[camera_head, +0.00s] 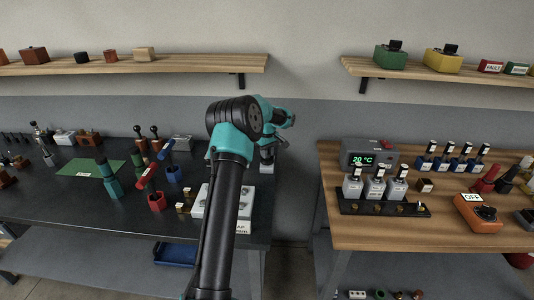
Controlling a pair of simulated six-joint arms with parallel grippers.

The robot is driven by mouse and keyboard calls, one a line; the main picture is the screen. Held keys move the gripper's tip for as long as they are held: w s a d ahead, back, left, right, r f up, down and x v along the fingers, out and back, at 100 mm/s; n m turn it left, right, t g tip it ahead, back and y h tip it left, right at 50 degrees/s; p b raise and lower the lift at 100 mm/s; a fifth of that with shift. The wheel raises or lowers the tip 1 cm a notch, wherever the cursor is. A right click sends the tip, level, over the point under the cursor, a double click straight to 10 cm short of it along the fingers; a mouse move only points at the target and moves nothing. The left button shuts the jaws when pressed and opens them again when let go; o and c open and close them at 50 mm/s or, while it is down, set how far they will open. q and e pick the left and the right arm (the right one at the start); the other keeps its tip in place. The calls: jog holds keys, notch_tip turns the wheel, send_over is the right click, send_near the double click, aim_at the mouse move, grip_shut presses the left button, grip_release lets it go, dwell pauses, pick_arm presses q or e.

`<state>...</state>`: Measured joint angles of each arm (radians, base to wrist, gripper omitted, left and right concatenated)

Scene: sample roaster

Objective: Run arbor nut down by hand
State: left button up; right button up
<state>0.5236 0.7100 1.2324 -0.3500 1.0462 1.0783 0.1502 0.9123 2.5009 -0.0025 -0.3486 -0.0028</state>
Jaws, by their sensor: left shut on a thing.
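My left gripper (267,155) is at the right back edge of the dark bench, pointing down. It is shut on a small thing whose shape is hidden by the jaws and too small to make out. A small pale block (266,168) shows directly under the gripper; I cannot tell whether it touches the jaws. A pale tray (201,196) with dark round spots and a label lies partly behind my left arm. I cannot pick out the arbor nut for certain. My right gripper is not in view.
The dark bench (75,206) holds red-handled and blue-handled tools (156,201), a teal tool (110,182) and a green mat (84,167). Past a gap, a wooden bench (386,252) holds a grey "20 °C" display box (369,152), several bottles and an orange "OFF" switch box (477,212).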

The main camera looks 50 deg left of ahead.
pick_arm(q)
grip_shut()
jog(key=shift+m, duration=0.5)
jog(key=m, duration=0.2)
jog(key=shift+m, duration=0.4)
jog(key=m, duration=0.4)
jog(key=shift+w+m, duration=0.1)
jog(key=shift+m, duration=0.2)
jog(key=m, duration=0.4)
jog(key=shift+d, duration=0.1)
jog(key=shift+m, duration=2.2)
